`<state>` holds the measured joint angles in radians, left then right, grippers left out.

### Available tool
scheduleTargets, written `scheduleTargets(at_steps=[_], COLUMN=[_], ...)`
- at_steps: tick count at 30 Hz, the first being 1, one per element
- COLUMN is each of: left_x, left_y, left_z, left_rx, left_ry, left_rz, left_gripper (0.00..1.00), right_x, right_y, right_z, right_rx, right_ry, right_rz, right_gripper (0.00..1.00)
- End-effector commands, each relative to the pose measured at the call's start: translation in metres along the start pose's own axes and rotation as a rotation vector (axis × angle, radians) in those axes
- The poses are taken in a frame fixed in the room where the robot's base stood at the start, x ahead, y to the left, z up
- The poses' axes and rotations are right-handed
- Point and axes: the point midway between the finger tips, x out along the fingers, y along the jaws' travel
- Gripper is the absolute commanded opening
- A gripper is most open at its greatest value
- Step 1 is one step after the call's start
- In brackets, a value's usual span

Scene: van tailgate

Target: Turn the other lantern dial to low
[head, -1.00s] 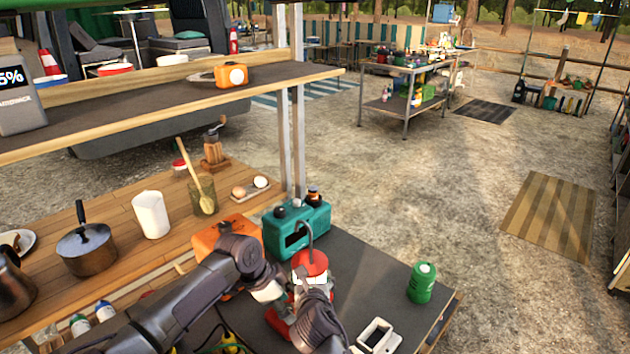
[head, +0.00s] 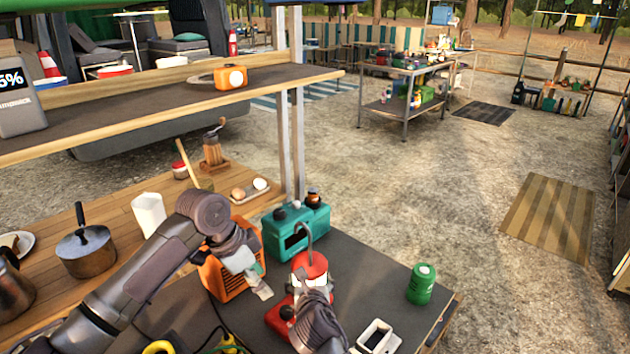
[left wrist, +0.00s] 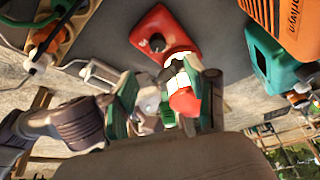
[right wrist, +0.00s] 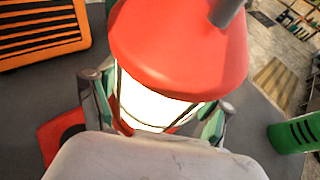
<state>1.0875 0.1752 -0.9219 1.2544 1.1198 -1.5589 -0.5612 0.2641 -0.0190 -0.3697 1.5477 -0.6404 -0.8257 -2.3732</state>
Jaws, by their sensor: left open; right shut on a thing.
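A lit lantern with a red cap (head: 311,264), wire cage and red base (head: 279,318) stands on the dark table. Its black dial shows on the base in the left wrist view (left wrist: 157,42). My right gripper (right wrist: 152,112) is shut on the lantern's glowing cage, below the cap, which fills much of the right wrist view. My left gripper (head: 262,289) is open and empty, left of the lantern and in front of the orange radio; its fingers also frame the lantern in the left wrist view. The dial's setting is too small to read.
An orange radio (head: 222,283) and a teal box (head: 312,225) stand behind the lantern. A green canister (head: 421,285) is to the right, a white-framed item (head: 376,336) in front. Yellow-handled tools and cables lie front left. A wooden shelf hangs over the left.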

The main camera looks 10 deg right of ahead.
Motion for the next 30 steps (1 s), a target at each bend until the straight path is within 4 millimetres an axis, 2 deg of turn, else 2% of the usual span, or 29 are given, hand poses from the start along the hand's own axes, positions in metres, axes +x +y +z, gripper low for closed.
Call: scheduleTargets(at_steps=[6, 23, 30], left_x=[0.005, 0.120, 0.120], left_y=[-0.007, 0.004, 0.004], left_z=[-0.001, -0.001, -0.001], left_rx=[0.197, 0.188, -0.022], left_ry=[0.015, 0.011, 0.012], left_rz=[0.091, 0.085, -0.009], left_gripper=[0.57, 0.57, 0.57], right_x=[0.000, 0.000, 0.000], right_y=[0.000, 0.000, 0.000], right_z=[0.000, 0.000, 0.000], right_rx=[-0.001, 0.000, 0.000], right_ry=[0.000, -0.001, -0.001], right_rz=[-0.001, 0.000, 0.000], right_gripper=[0.12, 0.12, 0.12])
